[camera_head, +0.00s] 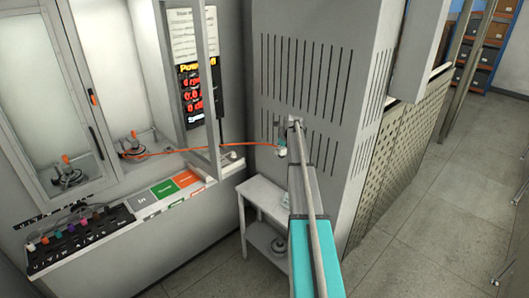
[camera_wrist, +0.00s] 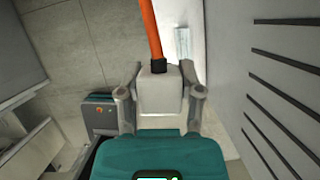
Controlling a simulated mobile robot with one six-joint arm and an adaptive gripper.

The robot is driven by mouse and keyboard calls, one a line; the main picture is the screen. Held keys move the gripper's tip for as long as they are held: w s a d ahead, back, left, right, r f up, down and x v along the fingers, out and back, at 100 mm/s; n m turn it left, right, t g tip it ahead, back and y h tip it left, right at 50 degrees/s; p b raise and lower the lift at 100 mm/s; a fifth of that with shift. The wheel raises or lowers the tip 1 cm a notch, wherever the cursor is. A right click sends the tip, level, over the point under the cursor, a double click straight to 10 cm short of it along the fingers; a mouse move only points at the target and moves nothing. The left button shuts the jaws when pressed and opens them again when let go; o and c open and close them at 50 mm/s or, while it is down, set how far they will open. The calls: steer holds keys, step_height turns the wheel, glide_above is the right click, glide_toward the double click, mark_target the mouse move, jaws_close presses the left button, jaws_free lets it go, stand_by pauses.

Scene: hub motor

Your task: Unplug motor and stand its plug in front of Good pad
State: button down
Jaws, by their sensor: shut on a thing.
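My gripper (camera_head: 281,146) is shut on a pale grey plug (camera_wrist: 160,92), held between both fingers in the wrist view. An orange cable (camera_wrist: 151,30) leaves the plug's dark collar. In the head view the cable (camera_head: 215,146) stretches left, in mid-air, to a hub motor (camera_head: 133,149) in the open right bay of the cabinet. The plug is small and partly hidden there, in front of the grey slotted housing. A green pad (camera_head: 164,188) lies between a grey pad (camera_head: 140,202) and an orange pad (camera_head: 186,178) on the ledge; the green pad's lettering is too small to read surely.
A second motor (camera_head: 68,175) sits in the left bay behind glass. A black strip with several coloured plugs (camera_head: 72,232) is at lower left. A display (camera_head: 191,92) hangs by the bay. A small white table (camera_head: 262,197) stands below my gripper. The slotted housing (camera_head: 308,75) is close.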

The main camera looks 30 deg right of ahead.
steer(key=shift+s+d, duration=0.4)
steer(key=shift+d, duration=0.25)
steer(key=shift+s+d, duration=0.35)
steer(key=shift+d, duration=0.25)
